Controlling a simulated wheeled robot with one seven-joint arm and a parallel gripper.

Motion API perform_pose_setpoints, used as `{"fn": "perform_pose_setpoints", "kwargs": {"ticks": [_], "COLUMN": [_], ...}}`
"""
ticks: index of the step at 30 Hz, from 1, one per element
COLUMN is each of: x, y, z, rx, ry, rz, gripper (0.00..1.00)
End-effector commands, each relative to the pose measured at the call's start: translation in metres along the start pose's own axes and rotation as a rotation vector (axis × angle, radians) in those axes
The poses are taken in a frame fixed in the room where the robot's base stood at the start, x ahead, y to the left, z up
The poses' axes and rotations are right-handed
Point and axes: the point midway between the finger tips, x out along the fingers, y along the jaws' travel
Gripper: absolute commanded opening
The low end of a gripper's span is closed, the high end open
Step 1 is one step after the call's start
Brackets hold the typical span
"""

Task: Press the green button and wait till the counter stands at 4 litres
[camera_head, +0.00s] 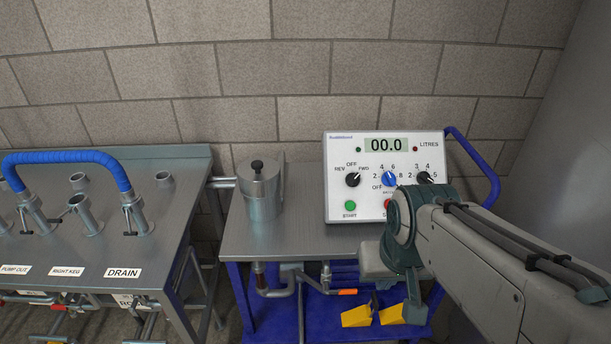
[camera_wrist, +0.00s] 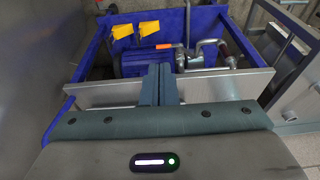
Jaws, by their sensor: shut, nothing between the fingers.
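The white control box (camera_head: 338,150) stands on the steel top of a blue cart. Its counter (camera_head: 386,145) reads 00.0, with LITRES beside it. The green button (camera_head: 350,205), labelled START, is at the lower left of the panel and in clear view. A red button (camera_head: 389,203) is partly hidden by my arm. My gripper (camera_head: 415,308) hangs below and right of the panel, in front of the cart, apart from the green button. In the wrist view my gripper (camera_wrist: 160,70) has its two fingers together and empty, pointing at the cart.
The panel has a black REV/OFF/FWD knob (camera_head: 353,179), a blue knob (camera_head: 389,178) and another black knob (camera_head: 425,177). A steel canister (camera_head: 258,185) stands left of the box. Yellow pieces (camera_head: 357,316) show low on the cart. A bench with a blue hose (camera_head: 70,157) is at left.

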Motion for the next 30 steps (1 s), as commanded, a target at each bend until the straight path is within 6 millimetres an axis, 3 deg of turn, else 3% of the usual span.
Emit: {"fn": "perform_pose_setpoints", "kwargs": {"ticks": [13,18,25,30], "x": [0.0,0.004,0.017,0.023], "y": [0.001,0.008,0.048,0.076], "z": [0.0,-0.001,-0.009,-0.028], "rx": [-0.002,-0.079,-0.371,-0.64], "ry": [-0.003,-0.08,-0.331,-0.508], "rz": [0.002,0.062,0.296,0.5], "gripper": [0.0,0.0,0.0,0.0]}}
